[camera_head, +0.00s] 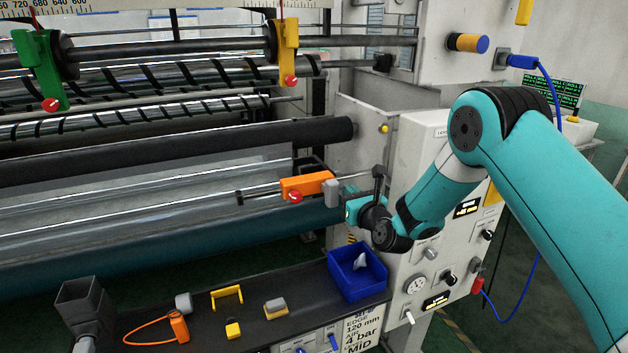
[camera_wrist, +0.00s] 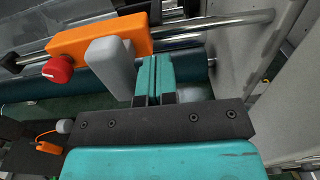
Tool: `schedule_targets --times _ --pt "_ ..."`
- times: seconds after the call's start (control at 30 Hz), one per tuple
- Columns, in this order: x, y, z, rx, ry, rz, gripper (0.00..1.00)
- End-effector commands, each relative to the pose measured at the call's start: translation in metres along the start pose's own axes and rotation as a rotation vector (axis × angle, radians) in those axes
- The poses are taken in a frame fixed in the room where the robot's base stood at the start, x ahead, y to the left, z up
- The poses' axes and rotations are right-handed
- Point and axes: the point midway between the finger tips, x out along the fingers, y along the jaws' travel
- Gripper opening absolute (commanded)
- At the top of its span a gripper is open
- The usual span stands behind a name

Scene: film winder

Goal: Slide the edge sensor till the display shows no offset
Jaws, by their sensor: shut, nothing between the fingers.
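The edge sensor is an orange block (camera_head: 306,184) on a thin steel rail, with a red knob (camera_head: 295,196) on its front and a grey tab (camera_head: 331,193) at its right end. In the wrist view, the orange block (camera_wrist: 100,38), red knob (camera_wrist: 57,69) and grey tab (camera_wrist: 110,67) show close up. My gripper (camera_wrist: 154,62) is shut and empty, its teal fingers just right of the grey tab; I cannot tell whether they touch it.
A shelf below holds a blue bin (camera_head: 344,287), a yellow handle (camera_head: 227,297), an orange corded tool (camera_head: 179,327) and a dark grey holder (camera_head: 76,298). The rail (camera_wrist: 210,27) runs right to the machine's side wall. Black rollers (camera_head: 180,150) lie behind.

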Motion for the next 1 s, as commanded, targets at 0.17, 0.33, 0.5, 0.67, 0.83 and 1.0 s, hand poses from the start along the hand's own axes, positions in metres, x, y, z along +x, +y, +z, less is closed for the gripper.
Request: schedule_targets --times 0.17,0.33,0.5,0.67,0.83,1.0 --pt "0.0 0.002 0.001 0.001 0.0 0.0 0.0" --pt "0.0 0.004 0.001 0.001 -0.001 0.0 0.0" --pt "0.0 0.006 0.001 0.0 -0.001 -0.001 0.0" --pt "0.0 0.008 0.001 0.0 0.0 0.0 0.0" --pt "0.0 0.01 0.001 0.0 -0.001 0.001 0.0" --pt "0.0 0.012 0.002 0.0 -0.002 0.001 0.0"
